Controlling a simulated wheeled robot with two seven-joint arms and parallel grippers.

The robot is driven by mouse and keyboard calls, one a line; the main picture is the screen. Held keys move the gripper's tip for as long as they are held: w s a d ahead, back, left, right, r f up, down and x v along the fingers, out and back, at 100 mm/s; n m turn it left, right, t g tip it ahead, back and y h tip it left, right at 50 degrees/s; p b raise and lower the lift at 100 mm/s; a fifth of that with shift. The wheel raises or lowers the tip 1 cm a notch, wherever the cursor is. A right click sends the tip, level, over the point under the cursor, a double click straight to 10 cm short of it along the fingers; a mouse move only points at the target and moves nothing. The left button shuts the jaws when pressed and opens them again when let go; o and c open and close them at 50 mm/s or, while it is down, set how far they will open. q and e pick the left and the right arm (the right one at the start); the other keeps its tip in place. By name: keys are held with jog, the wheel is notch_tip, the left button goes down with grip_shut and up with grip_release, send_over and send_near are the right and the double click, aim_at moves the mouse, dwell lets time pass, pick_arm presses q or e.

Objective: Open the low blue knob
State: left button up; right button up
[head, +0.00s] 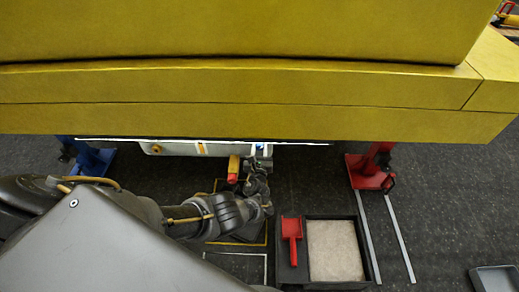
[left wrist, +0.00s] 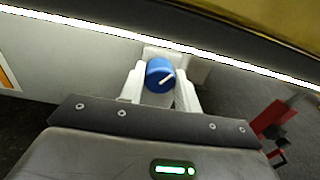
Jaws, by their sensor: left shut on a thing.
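In the head view only a small bit of the blue knob (head: 260,146) shows, under the boom's lower edge. My left gripper (left wrist: 160,88) has its two pale fingers on either side of the knob and is shut on it. In the head view the left gripper (head: 258,160) is small and partly hidden by the boom's edge and my wrist. My right gripper is not in view.
A red-and-yellow part (head: 233,169) hangs just left of the gripper. A red stand (head: 371,170) is at right, a blue stand (head: 92,158) at left. A black tray (head: 372,262) with pale filling and a red scoop (head: 292,238) lies on the floor. The boom closes off the space above.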

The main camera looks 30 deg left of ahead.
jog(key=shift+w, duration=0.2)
pick_arm(q)
jog(key=o, duration=0.8)
jog(key=shift+o, duration=0.9)
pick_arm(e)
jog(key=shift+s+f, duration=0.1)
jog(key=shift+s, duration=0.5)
pick_arm(q)
jog(key=shift+s, duration=0.1)
jog(key=p+v, duration=0.2)
jog(key=v, duration=0.2)
jog(key=shift+r, duration=0.1)
jog(key=p, duration=0.3)
send_near(260, 148)
jog(key=shift+s+d, duration=0.2)
jog(key=shift+s, duration=0.4)
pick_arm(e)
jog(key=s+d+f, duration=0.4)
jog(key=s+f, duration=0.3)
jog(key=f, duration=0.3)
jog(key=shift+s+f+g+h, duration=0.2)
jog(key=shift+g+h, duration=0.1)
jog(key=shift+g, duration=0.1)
